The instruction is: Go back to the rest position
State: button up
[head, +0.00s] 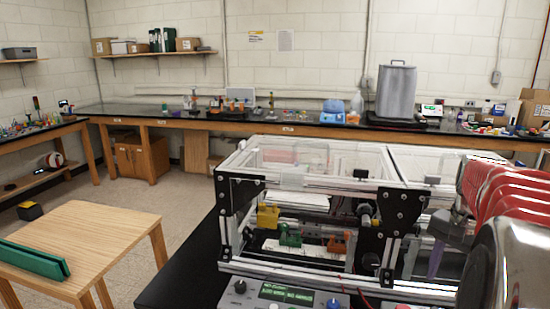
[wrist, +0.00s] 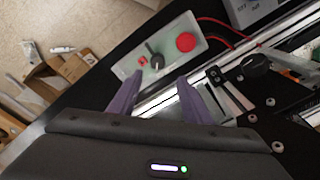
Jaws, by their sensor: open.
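My gripper (wrist: 160,77) is open and empty in the wrist view, its two purple fingers spread apart. In the head view, one purple finger of my gripper (head: 436,260) points down at the right, beside the extrusion frame (head: 310,180). The other finger is hidden there. The frame's silver rail (wrist: 270,35) with black brackets runs to the right of the fingers.
The frame stands on a black table (head: 185,275) and holds yellow, green and orange blocks. A control panel (head: 285,293) with a green display sits in front. A wooden table (head: 90,245) with a green bar stands left. Open floor lies behind it.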

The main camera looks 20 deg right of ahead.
jog(key=s+a+n+t, duration=0.1)
jog(key=a+n, duration=0.6)
jog(key=a, duration=1.1)
jog(key=s+a+f+n+t, duration=0.1)
jog(key=a+n+t, duration=0.3)
jog(key=a, duration=1.4)
jog(key=n, duration=0.3)
jog(key=shift+s+a+f+n+y, duration=0.25)
jog(key=shift+s+a+n+y, duration=0.05)
jog(key=shift+n, duration=0.1)
